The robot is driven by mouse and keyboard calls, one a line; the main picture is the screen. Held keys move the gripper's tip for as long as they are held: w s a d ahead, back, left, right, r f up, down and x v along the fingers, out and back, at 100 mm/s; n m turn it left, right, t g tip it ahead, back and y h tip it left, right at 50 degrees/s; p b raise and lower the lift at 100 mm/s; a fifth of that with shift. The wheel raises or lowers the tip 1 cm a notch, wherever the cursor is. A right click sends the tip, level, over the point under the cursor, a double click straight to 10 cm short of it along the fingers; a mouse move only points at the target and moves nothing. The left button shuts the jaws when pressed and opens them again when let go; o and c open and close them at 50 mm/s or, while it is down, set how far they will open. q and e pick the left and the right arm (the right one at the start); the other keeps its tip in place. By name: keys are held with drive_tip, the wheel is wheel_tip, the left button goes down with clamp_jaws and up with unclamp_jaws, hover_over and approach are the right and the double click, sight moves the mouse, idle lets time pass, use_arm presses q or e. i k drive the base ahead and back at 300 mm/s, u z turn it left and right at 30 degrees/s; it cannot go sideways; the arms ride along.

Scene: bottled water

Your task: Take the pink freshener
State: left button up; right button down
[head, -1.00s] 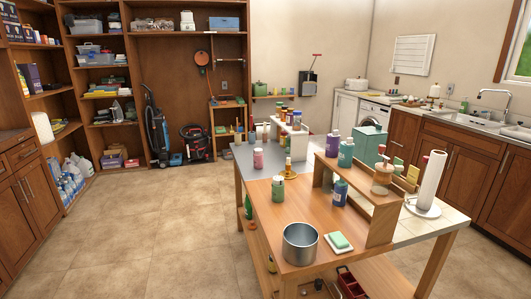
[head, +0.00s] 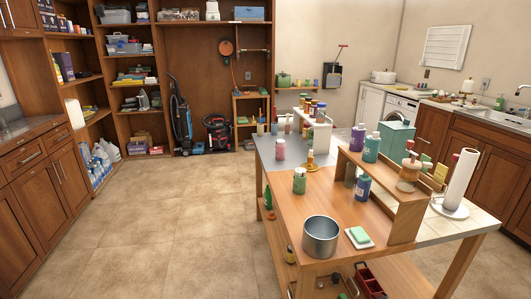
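A small pink bottle with a pale cap (head: 281,149), which looks like the pink freshener, stands upright on the grey far part of the long table (head: 268,160). Nothing covers it in the head view. A green bottle (head: 299,181) stands nearer on the wooden part of the table. Neither of my grippers shows in the head view.
A metal pot (head: 320,238) and a green soap on a white dish (head: 359,237) sit at the table's near end. A wooden riser (head: 385,185) with several bottles stands on the right. The tiled floor (head: 180,220) left of the table is clear.

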sight(280, 150)
drive_tip(key=u, duration=1.1)
drive_tip(key=i, duration=3.9)
drive_tip(key=z, duration=4.55)
